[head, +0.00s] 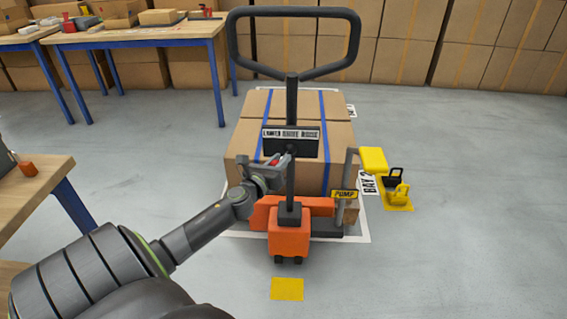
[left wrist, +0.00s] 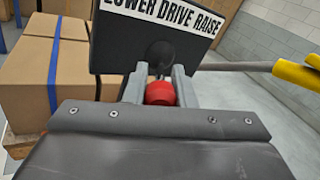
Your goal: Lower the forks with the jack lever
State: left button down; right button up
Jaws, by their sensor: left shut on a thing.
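The orange pallet jack (head: 290,235) stands in the middle of the head view, with a dark looped handle (head: 292,76) rising above it. A dark panel (head: 308,141) lettered LOWER DRIVE RAISE sits on its mast; it also shows in the left wrist view (left wrist: 120,40). The jack lever's red knob (left wrist: 160,93) is between the fingers of my left gripper (left wrist: 160,88), below the word DRIVE in that view. In the head view my left gripper (head: 275,168) is shut on this knob in front of the panel. The forks are hidden by the load. My right gripper is not in view.
Strapped cartons (head: 247,140) sit behind the mast. A pump lever with a yellow pedal (head: 373,160) stands to the right, near black and yellow objects (head: 398,195) on a yellow floor patch. Workbenches (head: 140,35) stand left.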

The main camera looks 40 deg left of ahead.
pick_arm(q)
jog(key=shift+a+m+h, duration=0.15)
jog(key=shift+m+h, duration=0.15)
jog(key=shift+h, duration=0.2)
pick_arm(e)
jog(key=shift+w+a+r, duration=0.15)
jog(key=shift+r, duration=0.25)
pick_arm(q)
jog(key=c, duration=1.2)
grip_release()
jog(key=shift+s, duration=0.1)
jog(key=shift+s+f, duration=0.1)
jog(key=shift+s, duration=0.45)
jog(key=s+d+b, duration=0.2)
jog(key=s+b, duration=0.1)
jog(key=s, duration=1.3)
jog(key=shift+d, duration=0.35)
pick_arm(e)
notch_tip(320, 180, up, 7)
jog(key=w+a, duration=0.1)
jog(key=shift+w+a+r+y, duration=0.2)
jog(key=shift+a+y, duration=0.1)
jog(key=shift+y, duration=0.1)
